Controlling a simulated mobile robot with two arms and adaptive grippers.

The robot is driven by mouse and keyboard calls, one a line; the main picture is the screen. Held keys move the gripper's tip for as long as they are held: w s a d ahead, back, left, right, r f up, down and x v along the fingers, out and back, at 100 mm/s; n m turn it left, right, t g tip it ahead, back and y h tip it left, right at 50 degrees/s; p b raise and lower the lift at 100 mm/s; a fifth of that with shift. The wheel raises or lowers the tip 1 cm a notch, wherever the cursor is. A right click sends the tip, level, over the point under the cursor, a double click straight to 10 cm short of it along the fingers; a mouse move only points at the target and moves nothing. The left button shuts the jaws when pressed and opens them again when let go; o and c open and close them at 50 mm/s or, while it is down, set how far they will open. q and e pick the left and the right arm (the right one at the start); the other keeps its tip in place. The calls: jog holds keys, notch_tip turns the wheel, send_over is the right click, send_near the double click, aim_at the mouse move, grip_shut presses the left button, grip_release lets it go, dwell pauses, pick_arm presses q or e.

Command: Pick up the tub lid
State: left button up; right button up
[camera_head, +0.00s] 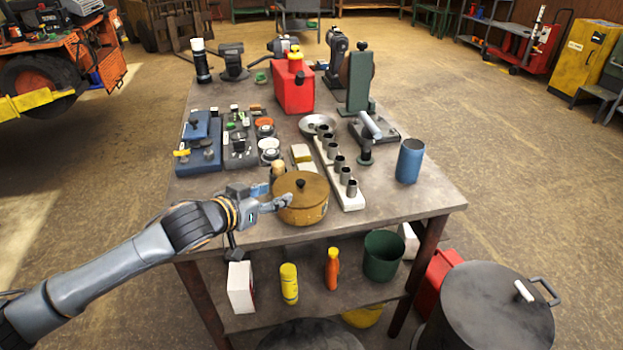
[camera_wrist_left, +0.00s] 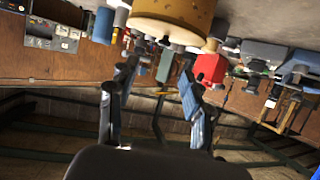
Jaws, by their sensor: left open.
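The tub (camera_head: 303,214) is round and mustard-brown, standing near the front edge of the workbench. Its tub lid (camera_head: 315,187) is the same colour, sits on top and carries a small dark knob (camera_head: 300,184). My left gripper (camera_head: 279,202) is at the tub's left front side, open and empty. In the head view its fingers overlap the tub's side, and I cannot tell whether they touch it. In the left wrist view the fingers (camera_wrist_left: 157,75) stand apart, and the tub (camera_wrist_left: 172,14) shows upside down at the top edge. My right gripper is not in view.
A white rack (camera_head: 341,180) with several dark cylinders stands right of the tub. A blue cup (camera_head: 410,160) is farther right, and a red can (camera_head: 293,92) stands behind. The bench's front right is clear.

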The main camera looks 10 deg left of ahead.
pick_arm(q)
jog(key=p, duration=0.1)
send_near(300, 182)
jog(key=w+d, duration=0.1)
jog(key=shift+f+x, duration=0.25)
jog(key=shift+x, duration=0.95)
jog(key=shift+w+d+f+p, duration=0.1)
jog(key=shift+w+f+p, duration=0.05)
jog(key=shift+w+p, duration=0.5)
jog(key=x, duration=0.3)
jog(key=shift+f+p, duration=0.1)
jog(key=shift+p, duration=0.25)
jog(key=shift+w+f, duration=0.15)
jog(key=shift+w, duration=0.15)
jog(key=c, duration=1)
grip_shut()
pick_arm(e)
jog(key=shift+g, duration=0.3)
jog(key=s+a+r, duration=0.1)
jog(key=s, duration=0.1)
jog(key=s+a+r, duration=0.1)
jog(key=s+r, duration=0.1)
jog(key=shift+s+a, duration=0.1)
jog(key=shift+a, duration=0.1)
